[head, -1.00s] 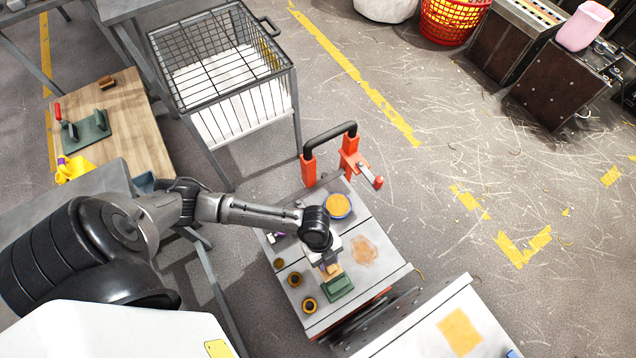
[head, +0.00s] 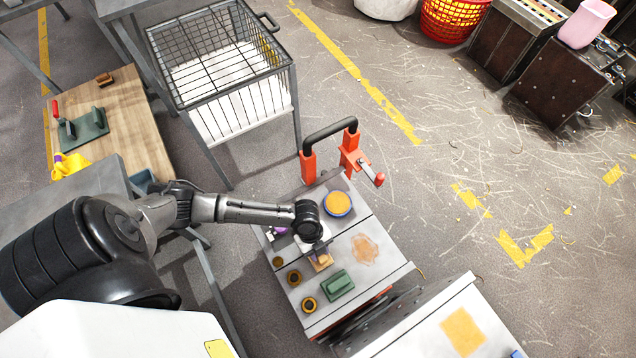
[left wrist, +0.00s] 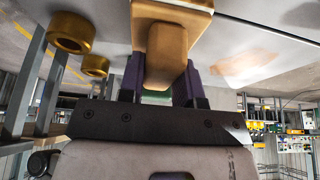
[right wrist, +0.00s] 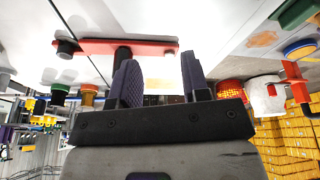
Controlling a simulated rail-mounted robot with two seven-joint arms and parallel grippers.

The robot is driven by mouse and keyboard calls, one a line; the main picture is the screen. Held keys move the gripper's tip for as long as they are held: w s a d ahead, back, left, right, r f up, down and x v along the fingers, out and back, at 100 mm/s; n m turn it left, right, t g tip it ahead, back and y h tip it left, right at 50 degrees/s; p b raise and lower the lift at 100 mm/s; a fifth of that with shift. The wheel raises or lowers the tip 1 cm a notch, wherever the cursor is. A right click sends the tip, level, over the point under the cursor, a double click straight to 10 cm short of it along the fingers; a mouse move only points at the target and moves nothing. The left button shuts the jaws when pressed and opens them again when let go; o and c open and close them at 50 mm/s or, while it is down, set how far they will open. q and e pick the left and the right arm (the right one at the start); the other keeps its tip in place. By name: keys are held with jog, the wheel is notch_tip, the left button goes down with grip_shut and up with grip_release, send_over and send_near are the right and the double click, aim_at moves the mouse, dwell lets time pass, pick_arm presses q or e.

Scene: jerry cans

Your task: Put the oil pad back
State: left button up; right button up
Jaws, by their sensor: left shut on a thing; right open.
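A tan block with a raised grip (left wrist: 167,50), which may be the oil pad, is held between the purple fingers of my left gripper (left wrist: 162,78). In the head view the tan block (head: 321,263) is at the grey cart top (head: 345,228), under my left gripper (head: 318,247). I cannot tell whether it touches the surface. A green block (head: 338,284) sits just in front of it on the cart, apart from it. A brownish stain (head: 366,250) lies to its right. My right gripper (right wrist: 160,80) is open and empty in the right wrist view; it is out of the head view.
A round blue-rimmed orange tin (head: 337,204) and several small dark yellow-ringed cups (head: 309,304) are on the cart. A red clamp (head: 360,163) and black handle stand at its back. A wire basket (head: 225,80) is behind left. A white surface (head: 430,335) is front right.

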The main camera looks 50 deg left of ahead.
pick_arm(q)
jog(key=shift+f, duration=0.15)
pick_arm(e)
jog(key=shift+d+f, duration=0.1)
pick_arm(q)
jog(key=o, duration=0.8)
jog(key=shift+o, duration=0.2)
